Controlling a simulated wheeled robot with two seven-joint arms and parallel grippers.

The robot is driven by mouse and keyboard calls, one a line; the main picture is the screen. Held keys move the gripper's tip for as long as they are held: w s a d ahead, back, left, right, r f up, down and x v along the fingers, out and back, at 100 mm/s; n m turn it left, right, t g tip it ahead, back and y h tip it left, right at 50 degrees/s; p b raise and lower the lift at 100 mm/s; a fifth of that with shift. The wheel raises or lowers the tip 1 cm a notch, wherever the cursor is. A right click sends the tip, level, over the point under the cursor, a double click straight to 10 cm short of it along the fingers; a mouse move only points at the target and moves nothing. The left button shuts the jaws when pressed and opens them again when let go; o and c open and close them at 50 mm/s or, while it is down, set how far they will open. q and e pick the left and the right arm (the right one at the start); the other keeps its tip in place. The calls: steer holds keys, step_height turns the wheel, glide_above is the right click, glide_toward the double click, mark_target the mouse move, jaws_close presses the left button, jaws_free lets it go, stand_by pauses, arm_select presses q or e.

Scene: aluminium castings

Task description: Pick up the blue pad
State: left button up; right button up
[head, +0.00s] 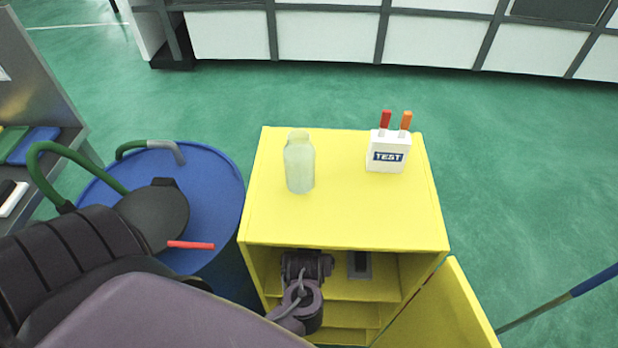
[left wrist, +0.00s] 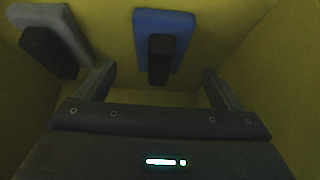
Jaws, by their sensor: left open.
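The blue pad (left wrist: 178,25) shows at the top middle of the left wrist view, with a black block-shaped handle (left wrist: 160,58) on it. My left gripper (left wrist: 158,69) is open and empty, its two fingers on either side of the handle in that view and apart from it. In the head view my left arm reaches into the open yellow cabinet (head: 345,215), and the blue pad cannot be seen there. My right gripper is in neither view.
A grey pad (left wrist: 72,22) with a black handle lies beside the blue one; a grey pad also shows inside the cabinet in the head view (head: 351,274). A bottle (head: 299,164) and a white TEST box (head: 388,152) stand on top. The cabinet door (head: 445,310) hangs open at right.

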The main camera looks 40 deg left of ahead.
arm_select(q)
steer(key=x, duration=0.5)
steer(key=shift+w+a, duration=0.25)
steer(key=shift+w, duration=0.2)
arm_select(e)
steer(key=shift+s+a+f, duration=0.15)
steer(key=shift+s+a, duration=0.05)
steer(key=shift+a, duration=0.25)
arm_select(q)
steer(key=c, duration=1.1)
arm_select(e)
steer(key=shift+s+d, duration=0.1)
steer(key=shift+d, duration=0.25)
arm_select(q)
steer(key=shift+r, duration=0.1)
